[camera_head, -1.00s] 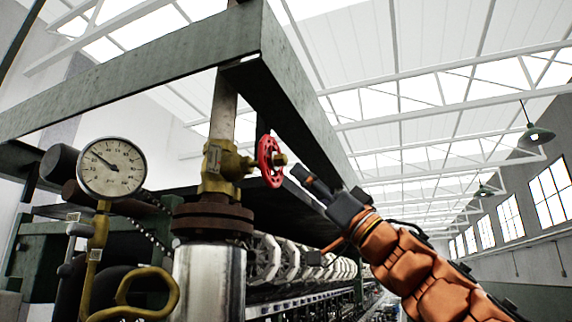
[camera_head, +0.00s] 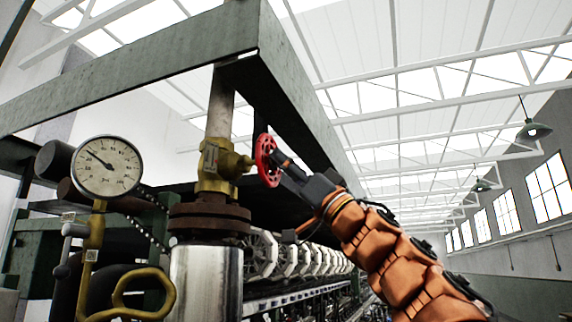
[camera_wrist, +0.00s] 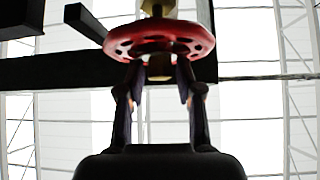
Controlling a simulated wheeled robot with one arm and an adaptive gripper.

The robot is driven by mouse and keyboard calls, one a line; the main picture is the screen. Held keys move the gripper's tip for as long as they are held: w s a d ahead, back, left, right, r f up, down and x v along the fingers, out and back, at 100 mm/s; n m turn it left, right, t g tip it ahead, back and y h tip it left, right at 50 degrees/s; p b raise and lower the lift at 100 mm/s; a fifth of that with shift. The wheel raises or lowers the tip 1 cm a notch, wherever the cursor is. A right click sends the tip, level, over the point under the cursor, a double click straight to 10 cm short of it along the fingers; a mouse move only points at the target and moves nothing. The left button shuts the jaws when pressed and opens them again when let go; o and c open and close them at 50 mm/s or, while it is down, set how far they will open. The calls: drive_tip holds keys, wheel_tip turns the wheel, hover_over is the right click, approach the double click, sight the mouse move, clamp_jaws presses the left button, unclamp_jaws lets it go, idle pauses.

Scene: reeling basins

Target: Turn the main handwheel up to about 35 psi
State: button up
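The red handwheel (camera_head: 263,146) sits on the side of a brass valve (camera_head: 214,168) on a vertical pipe. My gripper (camera_head: 282,168) is at the wheel's right face. My gripper's two fingers (camera_wrist: 160,80) stand apart on either side of the stem end, with a visible gap. Their tips reach the wheel; whether they touch it I cannot tell. The round pressure gauge (camera_head: 107,172) at the left has its needle pointing up-left; its numbers are too small to read surely.
A green steel frame beam (camera_head: 130,85) runs above the valve and another slants off to the right. Free air lies right of the wheel.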

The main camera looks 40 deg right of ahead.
clamp_jaws()
drive_tip(key=shift+n+y, duration=0.4)
drive_tip(key=shift+n, duration=0.1)
drive_tip(key=shift+w+d+r+n+g+y+p, duration=0.1)
drive_tip(key=shift+n+g+y+p, duration=0.85)
drive_tip(key=shift+n+g+y, duration=0.8)
drive_tip(key=shift+w+d+f+n+g+y+p, duration=0.15)
drive_tip(key=shift+n+g+y+p, duration=0.9)
drive_tip(key=shift+n, duration=1.25)
drive_tip(key=shift+s+d+r+n+g+y+p, duration=0.15)
drive_tip(key=shift+n+g+y+p, duration=0.85)
drive_tip(key=shift+n+g, duration=0.85)
drive_tip(key=shift+w+n+g+y, duration=0.15)
drive_tip(key=shift+n+g+y, duration=0.25)
drive_tip(key=shift+n, duration=0.6)
drive_tip(key=shift+n+g, duration=0.85)
drive_tip(key=shift+n, duration=0.25)
drive_tip(key=shift+o, duration=2.1)
unclamp_jaws()
